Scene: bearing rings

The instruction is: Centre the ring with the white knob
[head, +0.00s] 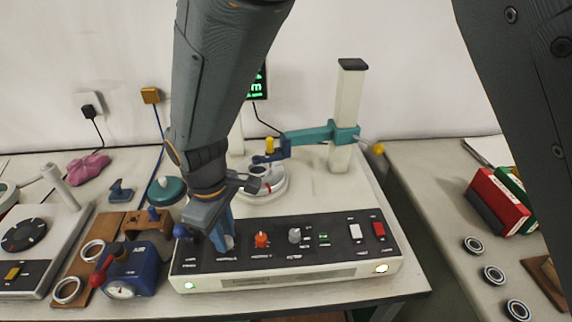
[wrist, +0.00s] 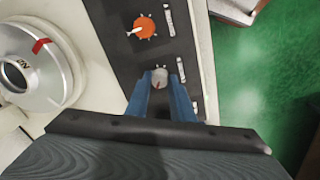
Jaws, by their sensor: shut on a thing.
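My gripper (head: 224,240) reaches down to the left part of the black control panel (head: 330,241). In the wrist view its blue fingers (wrist: 161,88) are shut on the white knob (wrist: 160,76), which looks pale grey with a small reddish mark. The knob is mostly hidden in the head view. The orange knob (head: 261,240) is just right of it, and shows above it in the wrist view (wrist: 145,26). The round silver table (head: 270,191) stands behind the panel, partly hidden by my arm. A ring with a dark opening sits on it; I cannot tell whether it is centred.
A grey knob (head: 294,235) and a red switch (head: 378,230) are farther right. A teal arm (head: 305,136) on a cream column (head: 346,115) reaches towards the table. The green-digit display (head: 258,84) is partly hidden by my arm. A blue gauge box (head: 134,268) stands left.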

